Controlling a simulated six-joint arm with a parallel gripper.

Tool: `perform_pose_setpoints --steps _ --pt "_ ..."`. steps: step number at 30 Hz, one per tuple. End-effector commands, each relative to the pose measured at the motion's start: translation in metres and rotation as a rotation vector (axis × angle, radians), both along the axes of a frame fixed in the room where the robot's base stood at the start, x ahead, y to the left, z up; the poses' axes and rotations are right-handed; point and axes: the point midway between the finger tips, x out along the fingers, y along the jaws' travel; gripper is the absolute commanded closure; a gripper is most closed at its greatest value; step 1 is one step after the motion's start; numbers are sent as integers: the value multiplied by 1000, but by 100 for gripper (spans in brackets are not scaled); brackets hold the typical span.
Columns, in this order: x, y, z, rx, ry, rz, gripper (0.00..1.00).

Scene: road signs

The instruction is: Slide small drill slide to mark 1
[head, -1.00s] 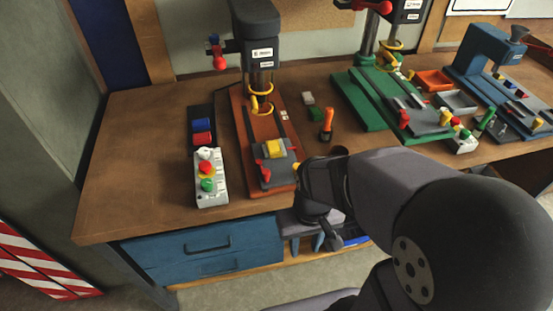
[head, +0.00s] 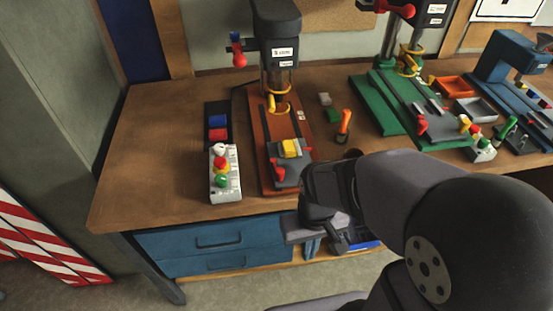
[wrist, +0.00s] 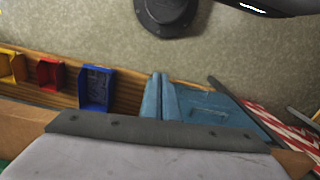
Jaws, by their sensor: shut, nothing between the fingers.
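The small drill (head: 275,35) is the dark grey press at the left, on an orange-brown base (head: 271,180) with dark rails. Its grey slide (head: 287,176) sits at the near end of the base, with a yellow block (head: 290,149) and a red handle (head: 277,170). Small white labels (head: 301,115) lie on the base's right side, too small to read. My gripper (head: 335,238) is at the bench's front edge, right of and nearer than the slide, apart from the red handle. It is shut and empty; its fingertips are hard to make out.
A control box (head: 225,187) with coloured buttons stands left of the drill. An orange-handled tool (head: 344,122) stands to its right, then a green machine (head: 386,117) and a blue machine (head: 505,62). Blue drawers (head: 220,240) are below; coloured bins (wrist: 96,88) show in the wrist view.

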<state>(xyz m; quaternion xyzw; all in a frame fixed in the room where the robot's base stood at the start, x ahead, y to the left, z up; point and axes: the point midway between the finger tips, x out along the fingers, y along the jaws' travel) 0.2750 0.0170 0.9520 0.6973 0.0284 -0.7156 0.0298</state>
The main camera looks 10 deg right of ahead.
Motion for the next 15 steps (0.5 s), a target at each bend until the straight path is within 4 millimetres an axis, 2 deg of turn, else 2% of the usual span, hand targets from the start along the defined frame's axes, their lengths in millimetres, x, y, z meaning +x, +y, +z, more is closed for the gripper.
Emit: perform_pose_setpoints --steps 2,3,10,12,15 --pt "-2 13 -3 -3 28 61 100" --pt "5 22 -2 -4 24 95 100" --pt "89 70 30 -22 -99 309 100" --pt "114 80 44 -39 -137 456 100" --pt "141 88 63 -73 -177 679 100"
